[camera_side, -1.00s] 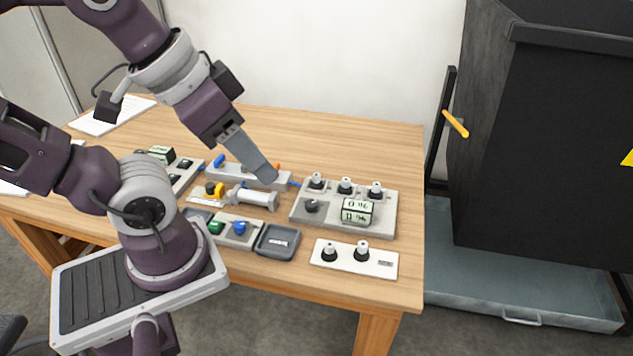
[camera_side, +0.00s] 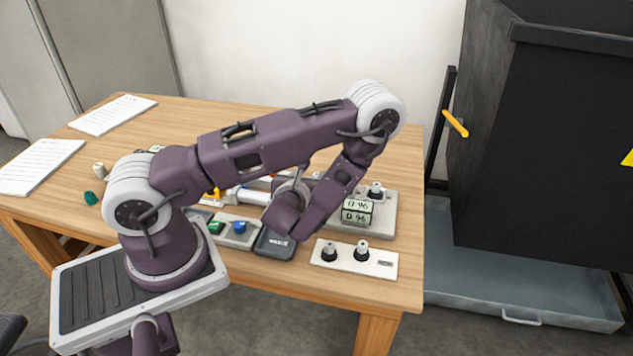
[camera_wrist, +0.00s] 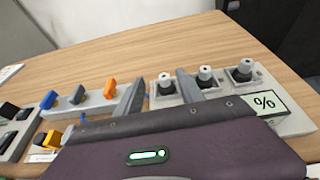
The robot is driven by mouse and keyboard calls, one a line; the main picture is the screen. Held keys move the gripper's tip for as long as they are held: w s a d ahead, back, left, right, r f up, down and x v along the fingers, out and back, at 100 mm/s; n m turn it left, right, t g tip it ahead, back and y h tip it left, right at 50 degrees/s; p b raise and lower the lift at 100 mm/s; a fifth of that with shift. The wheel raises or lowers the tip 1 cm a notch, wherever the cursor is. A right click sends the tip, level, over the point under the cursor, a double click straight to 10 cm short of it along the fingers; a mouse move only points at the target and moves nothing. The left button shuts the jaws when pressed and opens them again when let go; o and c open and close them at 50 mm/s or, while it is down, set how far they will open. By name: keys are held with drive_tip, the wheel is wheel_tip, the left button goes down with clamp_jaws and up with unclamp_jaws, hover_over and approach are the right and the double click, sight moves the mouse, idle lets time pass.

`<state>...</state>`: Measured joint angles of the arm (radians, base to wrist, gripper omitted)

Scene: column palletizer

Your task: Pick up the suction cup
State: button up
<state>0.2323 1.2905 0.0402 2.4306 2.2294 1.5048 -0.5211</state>
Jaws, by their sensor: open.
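Three suction cups, dark with white tops, stand in a row on a grey station. In the wrist view they are the left cup (camera_wrist: 165,86), the middle cup (camera_wrist: 205,77) and the right cup (camera_wrist: 243,71). In the side view one cup (camera_side: 376,190) of that row shows beside my arm; the others are hidden.
The station carries a percent display (camera_side: 357,213). A dark tray (camera_side: 273,244), a blue knob (camera_side: 239,228) and a white cylinder (camera_side: 250,196) lie left of it. A strip with blue and orange levers (camera_wrist: 80,98) is beside it. A black cabinet (camera_side: 545,150) stands right of the table.

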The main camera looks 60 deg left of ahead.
sight(316, 176)
drive_tip(key=w+a+f, duration=0.4)
drive_tip(key=shift+w+f, duration=0.2)
drive_tip(key=shift+f, duration=0.1)
clamp_jaws()
